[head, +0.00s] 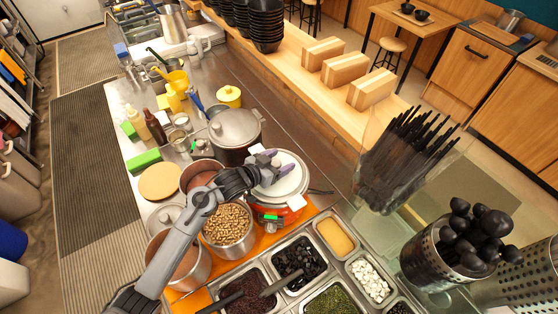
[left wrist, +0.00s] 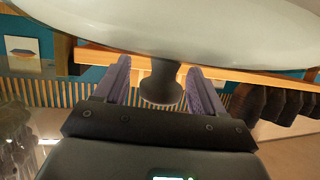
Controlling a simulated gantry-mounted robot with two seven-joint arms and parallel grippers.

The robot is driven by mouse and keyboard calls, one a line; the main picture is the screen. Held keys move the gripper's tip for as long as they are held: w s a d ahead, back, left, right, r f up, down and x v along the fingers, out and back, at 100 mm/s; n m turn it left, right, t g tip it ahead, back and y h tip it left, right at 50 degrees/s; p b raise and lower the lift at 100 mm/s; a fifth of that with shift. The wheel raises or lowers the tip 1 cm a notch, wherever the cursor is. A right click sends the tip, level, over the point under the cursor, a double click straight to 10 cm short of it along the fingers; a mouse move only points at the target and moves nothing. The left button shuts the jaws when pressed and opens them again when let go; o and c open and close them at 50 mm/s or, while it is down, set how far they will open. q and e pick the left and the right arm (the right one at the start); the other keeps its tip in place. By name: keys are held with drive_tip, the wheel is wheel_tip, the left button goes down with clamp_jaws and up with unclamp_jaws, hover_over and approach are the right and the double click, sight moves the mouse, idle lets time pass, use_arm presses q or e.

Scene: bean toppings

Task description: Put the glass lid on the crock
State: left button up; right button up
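A round, pale glass lid (head: 288,181) lies over the orange-red crock (head: 297,217) in the middle of the head view. The lid hides the crock's mouth, so I cannot tell whether it is fully seated. My left gripper (head: 268,163) is at the lid's top. In the left wrist view, the lid (left wrist: 210,25) fills the top edge, and its dark knob (left wrist: 161,90) sits between the purple fingers (left wrist: 158,75). A narrow gap shows beside the left finger; the right finger is very close to the knob. My right gripper is out of view.
A lidded dark pot (head: 236,130) stands behind the crock. A pot of beans (head: 228,224) stands to its left, under my left arm. Topping pans, including a white-filled one (head: 370,280), lie in front. A holder of black utensils (head: 405,160) stands right.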

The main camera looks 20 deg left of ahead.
use_arm(q)
drive_tip(key=shift+r, duration=0.2)
drive_tip(key=v, duration=1.1)
drive_tip(key=shift+s, duration=0.25)
drive_tip(key=shift+s+a, duration=0.1)
drive_tip(key=shift+s, duration=0.15)
drive_tip(key=s+f+n+g+y, duration=0.1)
drive_tip(key=s+f+g+y, duration=0.2)
drive_tip(key=s, duration=1)
drive_tip(key=s+d+f+n+g+y, duration=0.1)
drive_tip(key=s+f+g, duration=0.5)
drive_tip(key=s, duration=0.7)
drive_tip(key=shift+d+f+n+y, duration=0.25)
drive_tip(key=shift+f+n+y, duration=0.25)
drive_tip(key=shift+y, duration=0.4)
drive_tip(key=shift+r, duration=0.1)
